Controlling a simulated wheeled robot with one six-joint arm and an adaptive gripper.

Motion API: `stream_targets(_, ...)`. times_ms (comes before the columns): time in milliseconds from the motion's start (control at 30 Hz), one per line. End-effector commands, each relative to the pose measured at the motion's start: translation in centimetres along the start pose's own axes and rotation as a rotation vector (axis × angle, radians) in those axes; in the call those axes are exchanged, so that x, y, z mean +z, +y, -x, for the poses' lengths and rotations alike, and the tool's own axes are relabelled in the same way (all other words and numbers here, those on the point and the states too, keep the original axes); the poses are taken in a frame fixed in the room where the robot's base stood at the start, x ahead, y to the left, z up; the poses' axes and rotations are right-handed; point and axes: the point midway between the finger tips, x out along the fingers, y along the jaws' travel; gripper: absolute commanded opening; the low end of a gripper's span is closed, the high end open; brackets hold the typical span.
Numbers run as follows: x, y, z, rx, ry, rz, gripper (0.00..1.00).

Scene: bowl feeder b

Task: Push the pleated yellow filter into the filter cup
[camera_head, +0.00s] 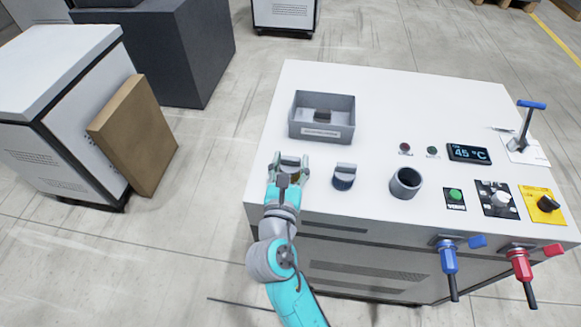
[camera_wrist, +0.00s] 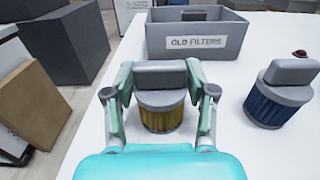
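The pleated yellow filter (camera_wrist: 161,118) has a grey cap with a grey block handle (camera_wrist: 160,74) and appears upright on the white bench top. My gripper (camera_wrist: 160,80) is around it, one finger at each end of the handle. The fingers look very close to the handle ends, but I cannot tell whether they press on it. In the head view my gripper (camera_head: 289,168) hides most of this filter. The filter cup (camera_head: 405,182), a dark grey open cylinder, stands to the right on the bench, apart from the gripper, and looks empty.
A blue pleated filter (camera_head: 344,177) stands between my gripper and the cup. A grey bin labelled OLD FILTERS (camera_wrist: 205,42) is behind, with a dark object (camera_head: 322,115) inside. Buttons, a 45 °C display (camera_head: 468,153) and a blue-handled lever (camera_head: 526,125) are farther right.

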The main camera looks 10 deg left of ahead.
Motion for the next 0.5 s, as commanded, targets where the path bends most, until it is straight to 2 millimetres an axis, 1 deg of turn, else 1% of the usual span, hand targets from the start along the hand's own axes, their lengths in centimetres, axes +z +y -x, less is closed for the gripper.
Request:
stream_targets(33,0.0,0.0,0.0,0.000,0.000,0.000,0.35)
stream_targets(67,0.0,0.0,0.0,0.000,0.000,0.000,0.28)
stream_targets(100,0.0,0.0,0.0,0.000,0.000,0.000,0.18)
stream_targets(133,0.0,0.0,0.0,0.000,0.000,0.000,0.16)
stream_targets(367,0.1,0.0,0.0,0.000,-0.001,0.000,0.15)
stream_targets(467,0.7,0.0,0.0,-0.001,-0.002,-0.001,0.15)
stream_targets(500,1.1,0.0,0.0,-0.001,-0.003,-0.002,0.15)
